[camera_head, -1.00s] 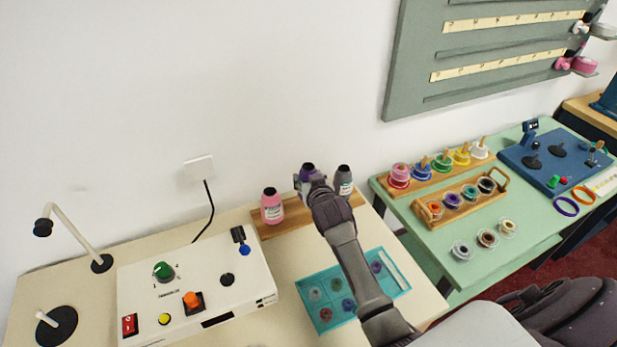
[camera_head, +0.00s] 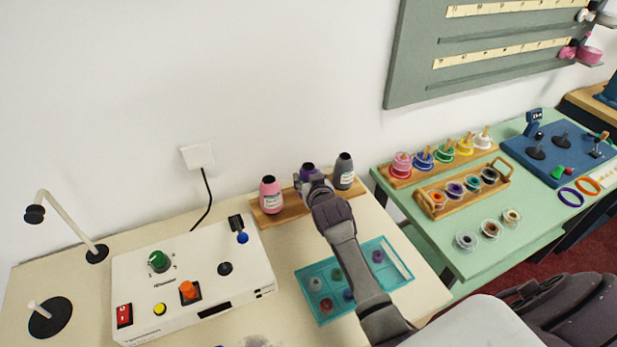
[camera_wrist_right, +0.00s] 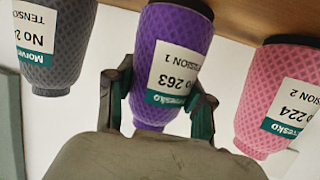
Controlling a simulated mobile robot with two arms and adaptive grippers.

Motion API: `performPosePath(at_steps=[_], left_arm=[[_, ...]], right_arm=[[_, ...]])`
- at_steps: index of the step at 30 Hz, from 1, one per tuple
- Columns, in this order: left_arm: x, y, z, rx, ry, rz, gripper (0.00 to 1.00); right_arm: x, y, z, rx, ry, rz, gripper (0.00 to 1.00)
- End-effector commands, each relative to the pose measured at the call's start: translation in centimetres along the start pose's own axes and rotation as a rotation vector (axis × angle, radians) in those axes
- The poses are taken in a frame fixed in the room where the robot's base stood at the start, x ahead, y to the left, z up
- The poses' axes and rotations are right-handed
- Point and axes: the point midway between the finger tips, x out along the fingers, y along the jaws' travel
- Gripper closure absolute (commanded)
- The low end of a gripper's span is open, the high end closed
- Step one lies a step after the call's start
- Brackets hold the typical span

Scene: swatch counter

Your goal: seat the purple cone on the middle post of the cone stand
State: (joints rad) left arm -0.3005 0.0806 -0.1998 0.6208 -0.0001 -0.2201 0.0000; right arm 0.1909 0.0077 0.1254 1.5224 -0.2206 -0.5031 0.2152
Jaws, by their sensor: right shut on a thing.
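The cone stand (camera_head: 292,212) is a wooden board against the wall. A pink cone (camera_head: 270,196) stands at its left and a grey cone (camera_head: 344,171) at its right. The purple cone (camera_head: 307,172) is between them, its top roughly in line with theirs. My right gripper (camera_head: 313,181) is shut on it, and in the right wrist view the fingers flank the purple cone (camera_wrist_right: 170,60), with the grey cone (camera_wrist_right: 55,45) and pink cone (camera_wrist_right: 277,100) beside it, apart. The middle post is hidden, so its contact with the cone cannot be seen. My left gripper is not in view.
A teal tray (camera_head: 312,307) lies under my right arm. A white control box (camera_head: 195,275) with knobs is at the left, beside a bent lamp-like arm (camera_head: 68,217). A green table (camera_head: 455,250) at the right holds wooden racks of spools.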

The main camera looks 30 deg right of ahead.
Motion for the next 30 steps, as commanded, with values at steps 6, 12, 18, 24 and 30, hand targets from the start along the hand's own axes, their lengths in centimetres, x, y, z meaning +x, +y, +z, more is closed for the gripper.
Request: performPosePath(at_steps=[6,12,18,24,30], left_arm=[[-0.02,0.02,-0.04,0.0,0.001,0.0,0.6],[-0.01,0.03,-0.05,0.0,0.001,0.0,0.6],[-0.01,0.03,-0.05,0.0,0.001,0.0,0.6],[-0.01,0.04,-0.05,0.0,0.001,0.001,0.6],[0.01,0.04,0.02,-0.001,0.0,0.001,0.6]], right_arm=[[-0.01,-0.01,-0.06,0.0,0.001,0.0,0.86],[-0.01,-0.01,-0.07,0.0,0.001,0.0,0.86],[-0.01,-0.01,-0.06,0.0,0.001,0.0,0.18],[0.0,-0.01,-0.04,0.0,0.001,0.0,0.18],[-0.75,-0.01,0.14,0.0,-0.002,0.0,0.18]])
